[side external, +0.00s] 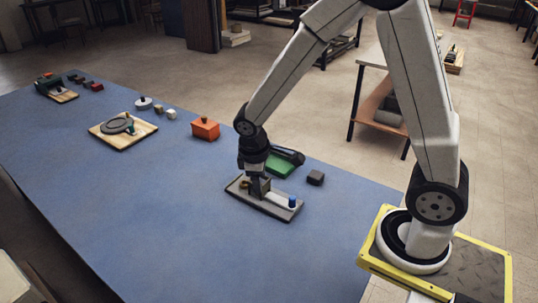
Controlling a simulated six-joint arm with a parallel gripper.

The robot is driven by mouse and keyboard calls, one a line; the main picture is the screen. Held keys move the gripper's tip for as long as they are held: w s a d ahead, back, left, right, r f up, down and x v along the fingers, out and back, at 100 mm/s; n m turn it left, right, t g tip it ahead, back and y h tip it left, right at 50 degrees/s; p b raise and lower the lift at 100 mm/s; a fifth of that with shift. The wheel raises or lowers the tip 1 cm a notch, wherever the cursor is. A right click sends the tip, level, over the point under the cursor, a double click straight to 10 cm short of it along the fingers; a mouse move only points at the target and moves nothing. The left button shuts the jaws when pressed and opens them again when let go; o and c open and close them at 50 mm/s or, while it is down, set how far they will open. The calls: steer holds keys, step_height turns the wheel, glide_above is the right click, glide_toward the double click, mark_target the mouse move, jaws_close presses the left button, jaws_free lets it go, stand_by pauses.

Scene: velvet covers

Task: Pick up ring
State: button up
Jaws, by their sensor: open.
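My gripper (257,190) points straight down, low over a dark grey board (258,206) on the blue table. It is open, though its fingertips are small and dark in this view. A small brass-coloured piece (245,184) shows at the board's left end, right beside the fingers; it may be the ring, but its shape is too small to tell. I cannot tell whether the fingers touch it.
Behind my gripper lie a green and black object (281,166) and a dark block (316,177). An orange box (205,128) and a wooden board (142,138) with a grey disc (117,124) stand farther left. The blue table (130,215) is clear at front left.

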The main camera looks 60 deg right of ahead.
steer(key=w+d+f+n+g+h, duration=0.25)
steer(key=w+f+n+h, duration=0.3)
steer(key=w+f, duration=0.35)
steer(key=n+t+h, duration=0.2)
steer(key=n+h, duration=0.3)
steer(key=n, duration=0.1)
glide_toward(244, 183)
steer(key=shift+s+d+g, duration=0.1)
steer(key=shift+s+g, duration=0.15)
steer(key=shift+s, duration=0.05)
steer(key=shift+w+f+n+h, duration=0.4)
steer(key=shift+f+n+h, duration=0.15)
steer(key=shift+f+h, duration=0.15)
steer(key=shift+d, duration=0.1)
steer(key=shift+x, duration=1.25)
steer(key=shift+d+f, duration=0.1)
steer(key=shift+x, duration=2.45)
steer(key=shift+c, duration=0.3)
